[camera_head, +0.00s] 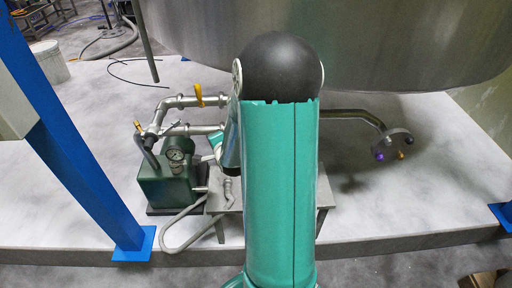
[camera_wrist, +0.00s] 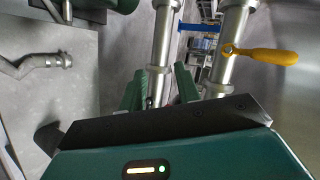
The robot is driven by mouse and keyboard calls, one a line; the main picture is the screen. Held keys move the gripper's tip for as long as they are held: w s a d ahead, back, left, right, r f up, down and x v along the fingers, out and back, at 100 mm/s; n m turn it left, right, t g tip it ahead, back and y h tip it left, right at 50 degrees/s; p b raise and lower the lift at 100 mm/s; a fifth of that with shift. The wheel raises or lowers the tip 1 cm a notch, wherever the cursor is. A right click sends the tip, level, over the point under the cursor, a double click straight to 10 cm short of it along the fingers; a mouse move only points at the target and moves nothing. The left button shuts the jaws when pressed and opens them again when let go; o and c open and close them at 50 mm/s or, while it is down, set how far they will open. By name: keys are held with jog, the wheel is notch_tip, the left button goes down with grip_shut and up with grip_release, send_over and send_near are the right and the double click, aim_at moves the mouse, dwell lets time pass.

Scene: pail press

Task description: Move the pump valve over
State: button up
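In the head view a green pump (camera_head: 165,185) with a round gauge stands on the pale platform. Grey pipes rise from it, with a yellow valve lever (camera_head: 198,95) on the upper pipe and a smaller yellow lever (camera_head: 138,127) above the pump. In the wrist view a yellow-orange lever (camera_wrist: 262,56) sticks out rightward from the right pipe. My gripper (camera_wrist: 160,88) is open, its green fingers apart. The left pipe (camera_wrist: 161,50) shows between them; I cannot tell whether they touch it. In the head view my arm hides most of the gripper.
A large steel tank (camera_head: 400,45) stands behind, with a bent pipe ending in a flange (camera_head: 392,144) at right. A small grey table (camera_head: 228,200) and a grey hose (camera_head: 172,238) are beside the pump. A blue post (camera_head: 75,160) stands at left.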

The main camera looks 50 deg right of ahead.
jog(key=s+d+f+m+h, duration=0.8)
jog(key=s+d+m, duration=0.35)
jog(key=m, duration=0.45)
jog(key=x, duration=0.9)
jog(key=shift+s, duration=0.15)
jog(key=c, duration=0.4)
